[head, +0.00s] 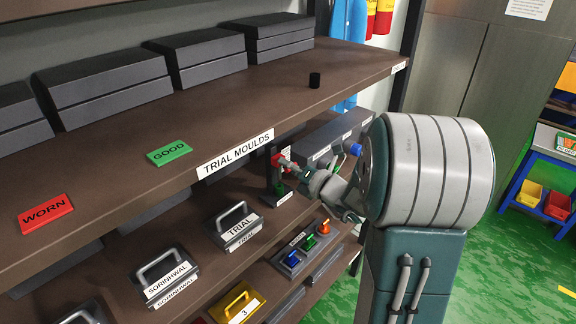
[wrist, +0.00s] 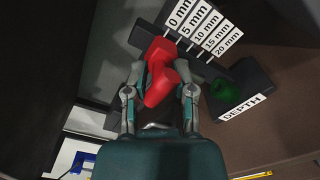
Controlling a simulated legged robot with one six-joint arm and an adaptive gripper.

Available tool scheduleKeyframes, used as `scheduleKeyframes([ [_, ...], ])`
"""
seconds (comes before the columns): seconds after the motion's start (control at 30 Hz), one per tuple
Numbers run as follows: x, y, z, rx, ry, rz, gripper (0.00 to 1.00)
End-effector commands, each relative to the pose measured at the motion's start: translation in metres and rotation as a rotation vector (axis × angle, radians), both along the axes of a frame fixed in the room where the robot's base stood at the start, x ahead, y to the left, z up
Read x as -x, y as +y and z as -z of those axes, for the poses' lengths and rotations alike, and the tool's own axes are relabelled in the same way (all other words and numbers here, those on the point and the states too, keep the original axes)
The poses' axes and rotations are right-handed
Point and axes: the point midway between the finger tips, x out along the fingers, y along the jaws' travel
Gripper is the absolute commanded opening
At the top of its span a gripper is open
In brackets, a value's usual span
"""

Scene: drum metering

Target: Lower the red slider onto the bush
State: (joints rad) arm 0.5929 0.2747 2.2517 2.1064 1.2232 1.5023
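The red slider (wrist: 160,75) is on the dark depth gauge (wrist: 150,32), between the fingers of my gripper (wrist: 160,72) in the wrist view. The fingers lie along both sides of its red grip and appear closed on it. In the head view the red slider (head: 279,161) shows at the tip of my gripper (head: 287,165), on the middle shelf. The green bush (wrist: 226,89) sits on the gauge's base, right of the slider in the wrist view. The slider looks apart from the bush. The contact faces are partly hidden.
The gauge carries a scale plate (wrist: 205,28) from 0 to 20 mm and a DEPTH label (wrist: 244,106). The upper shelf (head: 225,110) overhangs close by. Dark boxes (head: 333,137) stand behind my gripper, and a tray of coloured pieces (head: 307,246) lies below.

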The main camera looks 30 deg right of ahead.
Motion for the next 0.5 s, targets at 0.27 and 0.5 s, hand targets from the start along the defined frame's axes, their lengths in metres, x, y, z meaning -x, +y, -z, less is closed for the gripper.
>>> scheduleKeyframes([
  [0.27, -0.001, -0.001, 0.012, -0.002, 0.0, 0.001, 0.07],
  [0.5, -0.001, -0.001, 0.029, 0.001, -0.003, 0.001, 0.07],
])
